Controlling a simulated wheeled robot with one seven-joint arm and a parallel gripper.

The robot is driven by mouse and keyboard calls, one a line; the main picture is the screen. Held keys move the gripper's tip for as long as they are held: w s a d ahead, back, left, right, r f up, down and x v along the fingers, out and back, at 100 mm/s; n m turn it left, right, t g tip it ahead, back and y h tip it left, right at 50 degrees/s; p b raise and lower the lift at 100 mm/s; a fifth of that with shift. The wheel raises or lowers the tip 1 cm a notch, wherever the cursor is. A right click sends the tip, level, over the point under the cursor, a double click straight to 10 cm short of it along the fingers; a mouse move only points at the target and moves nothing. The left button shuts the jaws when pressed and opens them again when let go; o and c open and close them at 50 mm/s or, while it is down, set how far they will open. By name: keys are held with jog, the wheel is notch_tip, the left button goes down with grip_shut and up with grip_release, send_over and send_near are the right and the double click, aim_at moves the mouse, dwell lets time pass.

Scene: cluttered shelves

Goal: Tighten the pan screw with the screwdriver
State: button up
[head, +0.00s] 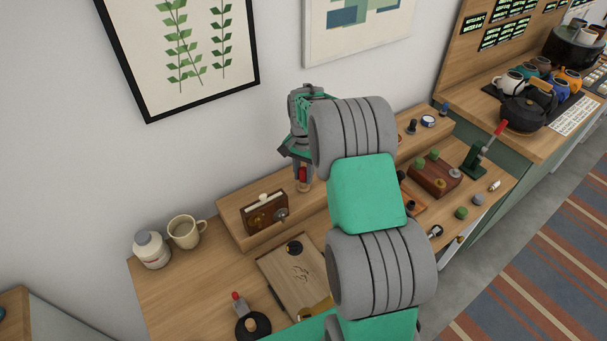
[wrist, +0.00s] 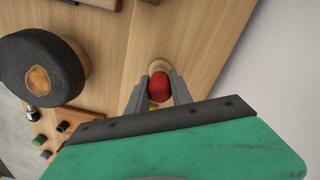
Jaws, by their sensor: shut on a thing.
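My gripper (head: 303,170) is above the raised wooden ledge along the wall, pointing down. Its fingers are shut on a red handle (wrist: 160,87), which also shows in the head view (head: 302,174). This may be the screwdriver; its lower part is hidden. A tan round piece (wrist: 159,69) shows just beyond the handle; I cannot tell whether they are joined. A black round thing (head: 253,327) with a tan knob and a red-tipped grey piece (head: 238,300) lies at the front of the bench and may be the pan. I cannot make out its screw.
A brown box (head: 265,212) stands left of my gripper on the ledge (head: 235,228). A large dark round thing (wrist: 35,68) is beside my gripper. A wooden board (head: 280,275), a mug (head: 184,232) and a jar (head: 152,250) occupy the left bench. Small knobs and blocks crowd the right.

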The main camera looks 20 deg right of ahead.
grip_shut()
jog(key=shift+r+p, duration=1.45)
jog(key=shift+r, duration=1.15)
jog(key=shift+o, duration=0.9)
grip_release()
grip_shut()
